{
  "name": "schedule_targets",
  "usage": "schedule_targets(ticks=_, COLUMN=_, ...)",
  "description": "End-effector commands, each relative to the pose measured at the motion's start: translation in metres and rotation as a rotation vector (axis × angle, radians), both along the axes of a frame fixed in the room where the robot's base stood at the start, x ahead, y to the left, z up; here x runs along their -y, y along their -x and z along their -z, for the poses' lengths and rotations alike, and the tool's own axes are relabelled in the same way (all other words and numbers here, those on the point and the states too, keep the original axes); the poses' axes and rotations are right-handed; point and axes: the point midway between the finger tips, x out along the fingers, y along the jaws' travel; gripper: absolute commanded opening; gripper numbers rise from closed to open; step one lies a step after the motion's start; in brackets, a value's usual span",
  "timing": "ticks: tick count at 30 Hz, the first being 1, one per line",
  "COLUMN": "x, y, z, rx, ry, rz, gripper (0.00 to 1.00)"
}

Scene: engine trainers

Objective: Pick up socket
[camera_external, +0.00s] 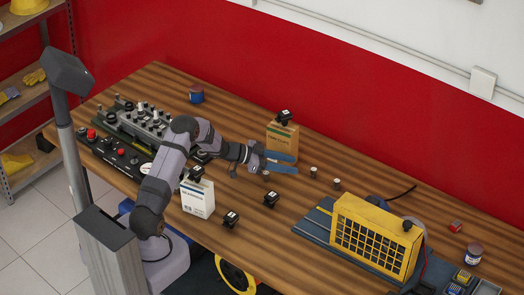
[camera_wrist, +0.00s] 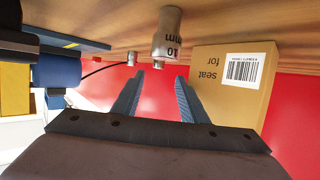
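Small silver sockets stand on the wooden table. One socket (camera_external: 313,172) is just right of my gripper (camera_external: 283,162) in the external view. Another socket (camera_external: 337,184) stands further right, and a small socket-like piece (camera_external: 265,175) shows below the fingers. In the wrist view, which appears upside down, a socket marked "10 mm" (camera_wrist: 167,32) is large and near, and a smaller socket (camera_wrist: 132,58) is farther off. My gripper (camera_wrist: 157,78) has its two blue fingers apart, with nothing held between them. I cannot tell which external-view socket is the "10 mm" one.
A cardboard box (camera_external: 282,142) with a black piece on top stands close behind the fingers; it also shows in the wrist view (camera_wrist: 232,85). A white box (camera_external: 198,198) and black pieces (camera_external: 271,199) are in front. A yellow caged machine (camera_external: 375,235) stands at right.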

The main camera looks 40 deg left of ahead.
Motion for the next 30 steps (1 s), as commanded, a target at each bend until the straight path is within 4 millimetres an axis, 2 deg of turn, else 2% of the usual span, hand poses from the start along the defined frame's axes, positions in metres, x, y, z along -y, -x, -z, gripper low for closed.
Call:
schedule_targets(ticks=6, x=0.012, y=-0.011, z=0.008, rx=0.001, ry=-0.001, rz=0.002, gripper=0.40)
schedule_targets(ticks=13, x=0.016, y=-0.015, z=0.009, rx=0.000, ry=-0.001, rz=0.000, gripper=0.40)
schedule_targets(ticks=21, x=0.040, y=-0.033, z=0.020, rx=0.002, ry=-0.002, rz=0.002, gripper=0.40)
schedule_targets(ticks=30, x=0.051, y=-0.046, z=0.022, rx=0.000, ry=-0.001, rz=-0.001, gripper=0.40)
